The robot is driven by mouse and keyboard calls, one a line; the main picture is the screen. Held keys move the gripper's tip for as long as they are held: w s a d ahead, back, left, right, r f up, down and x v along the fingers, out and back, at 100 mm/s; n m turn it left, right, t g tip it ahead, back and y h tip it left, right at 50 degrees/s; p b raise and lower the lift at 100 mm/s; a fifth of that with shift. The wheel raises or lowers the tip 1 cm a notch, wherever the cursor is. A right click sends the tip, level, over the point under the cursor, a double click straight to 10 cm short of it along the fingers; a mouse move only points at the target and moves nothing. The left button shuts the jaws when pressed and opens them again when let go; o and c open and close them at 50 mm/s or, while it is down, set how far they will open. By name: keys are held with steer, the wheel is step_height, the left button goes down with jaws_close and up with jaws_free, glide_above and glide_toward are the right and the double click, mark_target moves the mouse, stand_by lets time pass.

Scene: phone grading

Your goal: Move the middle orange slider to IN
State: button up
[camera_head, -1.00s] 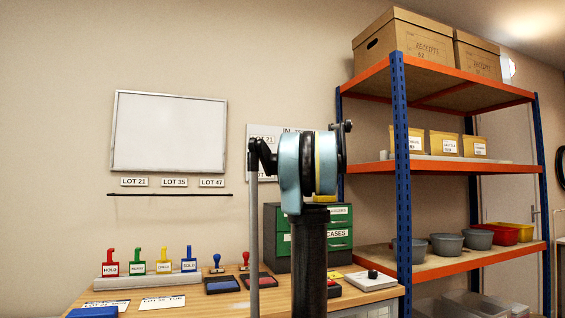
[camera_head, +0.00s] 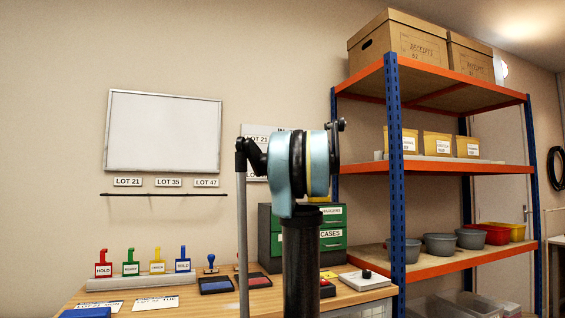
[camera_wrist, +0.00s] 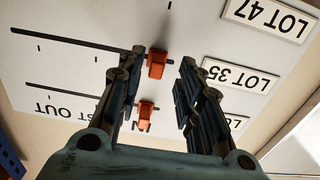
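The white slider board (camera_wrist: 75,70) appears upside down in the wrist view, with IN, TEST and OUT lettering along its lower part. The middle orange slider (camera_wrist: 156,66) is on the track beside the LOT 35 label (camera_wrist: 240,76), in line with the IN column. A second orange slider (camera_wrist: 146,108) is on the LOT 21 track, also near IN. My gripper (camera_wrist: 161,63) is open, its fingers on either side of the middle slider in the picture. Contact and depth cannot be told. In the head view my arm covers most of the board (camera_head: 256,130).
A LOT 47 label (camera_wrist: 268,18) lies toward the top of the wrist view. In the head view, a desk (camera_head: 205,306) with stamps and a green drawer cabinet (camera_head: 333,238) stands below the board. A blue and orange shelf rack (camera_head: 396,200) stands to the right.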

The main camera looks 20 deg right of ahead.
steer(key=s, duration=0.9)
steer(key=shift+s+d, duration=0.3)
steer(key=shift+d, duration=0.15)
